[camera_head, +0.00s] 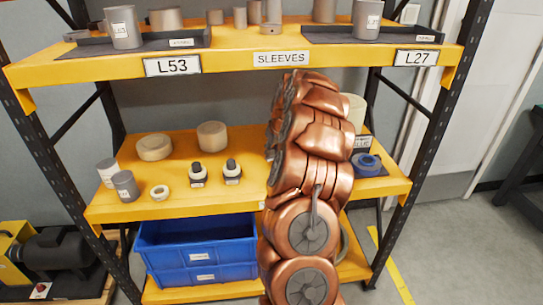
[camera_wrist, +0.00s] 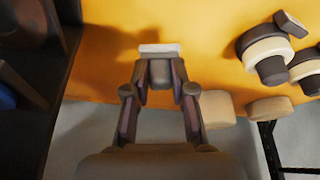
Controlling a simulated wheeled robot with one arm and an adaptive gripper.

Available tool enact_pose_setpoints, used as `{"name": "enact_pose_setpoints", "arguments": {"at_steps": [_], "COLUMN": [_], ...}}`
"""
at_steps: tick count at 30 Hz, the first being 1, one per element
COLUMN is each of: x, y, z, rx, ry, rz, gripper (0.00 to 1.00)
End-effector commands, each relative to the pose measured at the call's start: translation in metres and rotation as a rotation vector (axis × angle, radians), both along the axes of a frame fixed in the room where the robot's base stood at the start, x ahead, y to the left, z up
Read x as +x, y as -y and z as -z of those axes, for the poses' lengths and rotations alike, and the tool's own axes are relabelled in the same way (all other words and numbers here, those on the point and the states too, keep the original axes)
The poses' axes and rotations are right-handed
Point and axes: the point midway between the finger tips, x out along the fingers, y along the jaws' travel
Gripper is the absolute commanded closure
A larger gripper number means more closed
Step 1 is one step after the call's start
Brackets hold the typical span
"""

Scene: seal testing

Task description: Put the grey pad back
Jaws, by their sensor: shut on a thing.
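In the wrist view my gripper (camera_wrist: 160,84) is shut on a small grey piece (camera_wrist: 160,72), held between the fingertips. It looks like the grey pad, but most of it is hidden by the fingers. A white strip (camera_wrist: 158,48) shows just beyond it, over or on the yellow shelf board. I cannot tell whether the grey piece touches the board. In the head view my copper arm covers the right middle of the shelf and hides the gripper.
Two black-and-white pieces (camera_head: 198,174) (camera_head: 231,171) stand on the middle yellow shelf (camera_head: 180,202), with cream discs (camera_head: 154,147) behind. A blue ring (camera_head: 367,164) lies right of my arm. Dark rack posts (camera_head: 404,185) bound the shelf. Blue bins (camera_head: 195,243) sit below.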

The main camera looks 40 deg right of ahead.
Motion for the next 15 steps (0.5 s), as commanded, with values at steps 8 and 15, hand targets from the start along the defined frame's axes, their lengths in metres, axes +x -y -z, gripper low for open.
{"name": "enact_pose_setpoints", "arguments": {"at_steps": [8,15], "x": [0.007,0.009], "y": [0.004,0.004], "z": [0.001,0.019], "rx": [-0.002,0.002], "ry": [0.001,-0.003], "rz": [-0.001,0.0], "gripper": [1.0,1.0]}}
